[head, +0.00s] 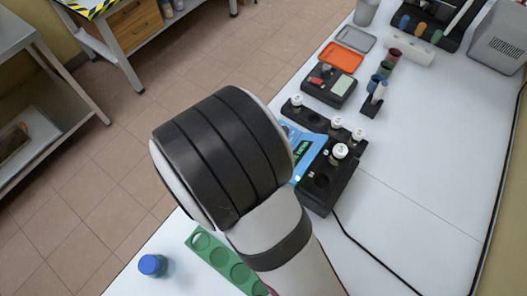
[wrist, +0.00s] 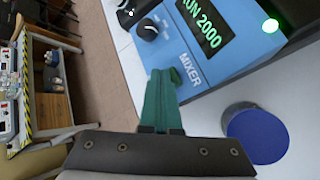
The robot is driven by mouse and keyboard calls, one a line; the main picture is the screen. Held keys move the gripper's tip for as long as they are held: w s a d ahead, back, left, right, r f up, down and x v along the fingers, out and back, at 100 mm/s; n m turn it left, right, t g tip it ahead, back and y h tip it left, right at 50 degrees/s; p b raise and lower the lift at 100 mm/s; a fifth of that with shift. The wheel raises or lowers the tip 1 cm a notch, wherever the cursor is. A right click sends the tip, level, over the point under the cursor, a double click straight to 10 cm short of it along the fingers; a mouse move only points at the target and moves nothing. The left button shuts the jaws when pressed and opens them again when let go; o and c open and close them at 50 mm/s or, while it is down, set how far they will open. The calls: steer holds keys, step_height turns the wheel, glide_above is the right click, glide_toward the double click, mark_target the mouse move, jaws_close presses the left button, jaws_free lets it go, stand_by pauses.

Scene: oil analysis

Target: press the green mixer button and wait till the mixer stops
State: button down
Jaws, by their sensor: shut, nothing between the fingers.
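The mixer (wrist: 232,72) has a blue front panel with a lit green display (wrist: 203,22) that reads "UN 2000" where visible. A green lamp (wrist: 270,25) glows on its panel. A green button (wrist: 176,76) sits low on the panel beside a black knob (wrist: 148,29). My gripper (wrist: 161,73) is shut and empty, its teal fingertips at the button and partly covering it; I cannot tell whether they touch. In the head view the mixer's panel (head: 307,148) shows partly behind my arm, which hides my gripper.
A blue-capped container (wrist: 257,135) stands right of my fingers in the wrist view. White-capped vials (head: 339,151) stand in the black mixer block. A green rack (head: 215,255), an orange tray (head: 341,57) and coloured tubes (head: 386,70) are on the white table. A black cable crosses its right side.

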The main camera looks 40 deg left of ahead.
steer(key=shift+r, duration=0.85)
steer(key=shift+r, duration=2.5)
